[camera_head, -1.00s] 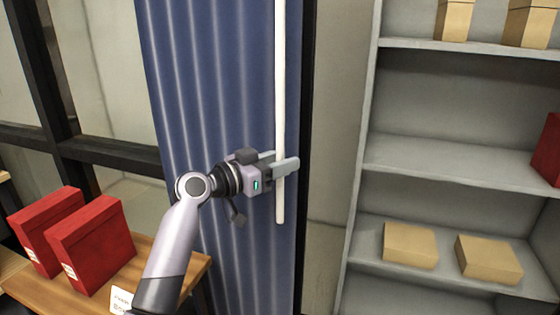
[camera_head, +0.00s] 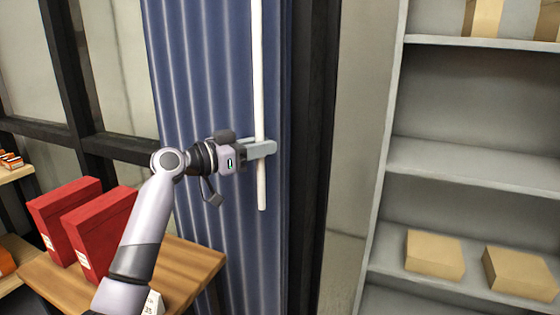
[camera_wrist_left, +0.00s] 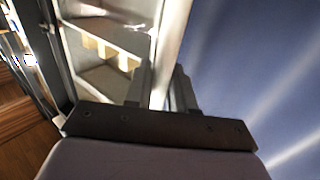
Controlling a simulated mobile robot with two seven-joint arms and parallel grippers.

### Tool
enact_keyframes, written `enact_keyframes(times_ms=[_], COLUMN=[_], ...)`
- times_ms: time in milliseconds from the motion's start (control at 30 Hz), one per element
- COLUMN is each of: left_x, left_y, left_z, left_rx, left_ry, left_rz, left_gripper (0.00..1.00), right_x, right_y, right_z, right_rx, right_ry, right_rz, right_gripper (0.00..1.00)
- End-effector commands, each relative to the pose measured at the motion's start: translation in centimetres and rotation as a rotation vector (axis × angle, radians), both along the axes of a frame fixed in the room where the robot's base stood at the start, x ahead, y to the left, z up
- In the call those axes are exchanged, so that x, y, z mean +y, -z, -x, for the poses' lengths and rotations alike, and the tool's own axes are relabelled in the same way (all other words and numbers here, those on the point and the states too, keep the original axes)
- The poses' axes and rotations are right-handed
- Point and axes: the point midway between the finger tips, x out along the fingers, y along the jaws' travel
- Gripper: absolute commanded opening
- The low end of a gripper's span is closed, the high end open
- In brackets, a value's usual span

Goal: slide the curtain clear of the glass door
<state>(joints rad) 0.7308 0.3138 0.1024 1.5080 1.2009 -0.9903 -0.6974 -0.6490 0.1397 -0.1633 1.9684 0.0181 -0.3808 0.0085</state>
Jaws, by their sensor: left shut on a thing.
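The blue pleated curtain (camera_head: 200,85) hangs in the middle of the head view, in front of a dark-framed glass wall. It also fills the right of the left wrist view (camera_wrist_left: 262,65). A white rod (camera_head: 259,70) hangs upright near the curtain's right edge, its lower end free. My left gripper (camera_head: 262,149) is shut on the rod a little above that end. In the left wrist view the rod (camera_wrist_left: 172,45) runs between the two fingers (camera_wrist_left: 162,92). A dark upright frame (camera_head: 312,130) shows just right of the curtain. My right gripper is not in view.
A wooden table (camera_head: 185,268) with red boxes (camera_head: 98,235) stands at the lower left, close to my left arm. Grey shelves (camera_head: 460,165) with cardboard boxes (camera_head: 435,254) stand on the right. Glass panes (camera_head: 110,60) show left of the curtain.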

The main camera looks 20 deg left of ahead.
Motion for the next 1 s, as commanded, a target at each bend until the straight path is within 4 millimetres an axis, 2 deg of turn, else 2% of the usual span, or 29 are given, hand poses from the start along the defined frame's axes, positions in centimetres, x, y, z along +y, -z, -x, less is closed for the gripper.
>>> enact_keyframes(times_ms=[367,400,433,767,1000], left_x=[0.8,0.8,0.8,0.7,2.7], left_y=[0.0,0.0,0.0,0.0,0.3], left_z=[0.0,0.0,0.0,0.2,2.7], left_rx=[0.002,0.001,0.001,0.001,0.002], left_ry=[-0.005,-0.006,-0.006,-0.002,-0.005], left_rz=[0.0,0.0,0.0,0.0,-0.003], left_gripper=[0.0,0.33,0.4,0.4,0.4], right_x=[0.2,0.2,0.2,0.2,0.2], right_y=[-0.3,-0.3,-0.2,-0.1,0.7], right_z=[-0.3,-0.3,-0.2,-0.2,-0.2], right_rx=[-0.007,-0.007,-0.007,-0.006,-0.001], right_ry=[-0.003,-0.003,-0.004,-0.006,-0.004], right_rz=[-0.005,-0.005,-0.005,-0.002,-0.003], right_gripper=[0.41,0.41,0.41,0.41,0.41])
